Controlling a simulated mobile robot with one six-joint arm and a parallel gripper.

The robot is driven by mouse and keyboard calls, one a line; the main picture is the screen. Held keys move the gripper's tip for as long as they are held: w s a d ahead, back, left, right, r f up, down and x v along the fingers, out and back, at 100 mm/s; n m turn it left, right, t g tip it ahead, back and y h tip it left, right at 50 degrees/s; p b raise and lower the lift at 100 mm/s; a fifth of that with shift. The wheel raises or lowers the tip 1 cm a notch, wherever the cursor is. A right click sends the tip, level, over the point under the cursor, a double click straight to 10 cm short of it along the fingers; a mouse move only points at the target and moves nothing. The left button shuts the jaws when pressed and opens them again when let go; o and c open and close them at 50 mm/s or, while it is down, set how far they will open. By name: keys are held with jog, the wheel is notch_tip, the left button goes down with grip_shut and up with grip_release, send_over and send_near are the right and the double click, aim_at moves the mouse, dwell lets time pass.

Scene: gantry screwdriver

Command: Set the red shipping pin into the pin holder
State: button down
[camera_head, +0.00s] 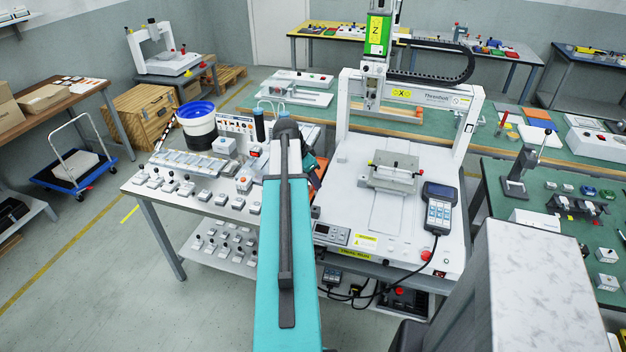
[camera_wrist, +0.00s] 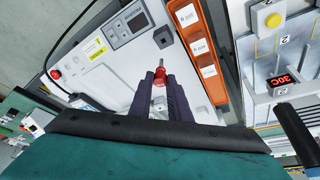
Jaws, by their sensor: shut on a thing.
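In the wrist view my gripper (camera_wrist: 161,82) points away from the camera, its two dark fingers close together. They are shut on the red shipping pin (camera_wrist: 160,71), whose red end shows at the fingertips. The pin is over or near the white machine base (camera_wrist: 120,78); its height above it cannot be told. An orange strip with white labelled squares (camera_wrist: 193,40) lies just right of the fingers. I cannot tell whether this strip is the pin holder. In the head view my teal arm hides the gripper and the pin.
The gantry machine (camera_head: 462,120) stands right of my arm, with a metal fixture (camera_head: 394,172) and a hand pendant (camera_head: 439,207) on its base. The left bench (camera_head: 150,190) carries several small blocks and a blue-rimmed bowl feeder (camera_head: 197,118). A red display (camera_wrist: 283,80) stands right of my gripper.

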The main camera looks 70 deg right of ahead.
jog(key=shift+f, duration=0.15)
jog(key=shift+f+b, duration=1.4)
jog(key=shift+f, duration=1.2)
jog(key=shift+a+f+b, duration=0.1)
jog(key=shift+f+b, duration=1.3)
jog(key=shift+f, duration=0.75)
dwell(1.0)
jog(key=c, duration=1.6)
grip_release()
jog(key=shift+o, duration=0.2)
jog(key=shift+w+r, duration=0.1)
jog(key=shift+r, duration=0.05)
jog(key=b+v, duration=0.2)
jog(key=v, duration=1.1)
jog(key=shift+a+r, duration=0.15)
jog(key=shift+r, duration=0.1)
